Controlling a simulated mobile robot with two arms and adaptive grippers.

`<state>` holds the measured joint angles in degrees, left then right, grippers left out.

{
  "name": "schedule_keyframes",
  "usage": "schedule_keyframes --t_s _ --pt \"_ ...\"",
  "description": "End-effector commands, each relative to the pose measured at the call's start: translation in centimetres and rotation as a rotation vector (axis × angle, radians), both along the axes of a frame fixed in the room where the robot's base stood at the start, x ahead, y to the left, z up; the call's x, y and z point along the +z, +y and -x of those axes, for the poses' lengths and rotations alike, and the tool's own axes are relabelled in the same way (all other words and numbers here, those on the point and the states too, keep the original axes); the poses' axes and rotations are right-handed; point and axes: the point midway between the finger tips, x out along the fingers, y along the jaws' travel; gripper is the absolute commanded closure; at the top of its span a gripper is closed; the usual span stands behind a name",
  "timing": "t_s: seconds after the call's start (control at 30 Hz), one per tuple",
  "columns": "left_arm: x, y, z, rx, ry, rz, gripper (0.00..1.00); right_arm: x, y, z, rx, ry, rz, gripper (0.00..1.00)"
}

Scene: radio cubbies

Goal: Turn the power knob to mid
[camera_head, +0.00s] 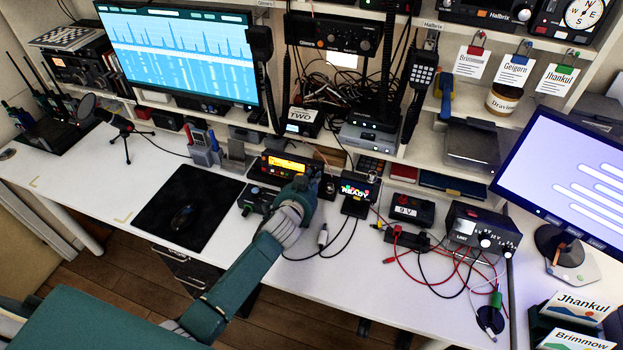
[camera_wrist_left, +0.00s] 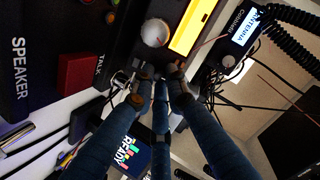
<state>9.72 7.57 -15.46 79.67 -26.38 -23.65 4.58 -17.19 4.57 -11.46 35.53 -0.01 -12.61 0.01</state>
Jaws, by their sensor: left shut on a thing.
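A dark radio (camera_head: 262,174) with a lit yellow display (camera_head: 287,165) stands on the white desk under the shelf. In the left wrist view its display (camera_wrist_left: 194,27) and a large pale knob (camera_wrist_left: 155,32) show up close. My left gripper (camera_head: 303,190) reaches the radio's right front. In the left wrist view its blue fingers (camera_wrist_left: 160,78) come together at the panel edge below the large pale knob. They are shut on a small knob, which they mostly hide. No label on it can be read, nor its setting. My right gripper is not in view.
A small "READY" screen (camera_head: 357,190) stands close to the right of my left gripper. A hand microphone (camera_head: 258,199) lies to its left. Loose cables and a 9V box (camera_head: 411,208) are further right. A black mat (camera_head: 190,207) lies on the left, with bare desk beyond.

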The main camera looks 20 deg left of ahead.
Motion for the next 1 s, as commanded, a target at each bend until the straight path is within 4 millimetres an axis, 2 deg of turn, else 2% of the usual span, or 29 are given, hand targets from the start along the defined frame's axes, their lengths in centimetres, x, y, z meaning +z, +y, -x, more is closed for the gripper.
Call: schedule_keyframes --t_s 0.23,0.27,0.3,0.67,0.83,1.0 --pt "0.5 0.0 -0.2 -0.001 -0.009 0.001 1.0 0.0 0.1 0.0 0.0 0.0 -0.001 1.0" --pt "0.5 0.0 -0.2 -0.001 -0.009 0.001 0.83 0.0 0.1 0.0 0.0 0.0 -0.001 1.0" --pt "0.5 0.0 -0.2 -0.001 -0.009 0.001 0.79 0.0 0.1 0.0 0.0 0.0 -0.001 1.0" --pt "0.2 0.0 0.0 0.0 -0.003 0.002 0.79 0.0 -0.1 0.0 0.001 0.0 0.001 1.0" --pt "0.6 -0.1 1.4 -0.001 -0.003 0.002 0.79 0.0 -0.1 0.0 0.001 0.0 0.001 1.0" --pt "1.9 -0.1 4.6 -0.002 -0.003 0.002 0.79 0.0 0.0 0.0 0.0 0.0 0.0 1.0"
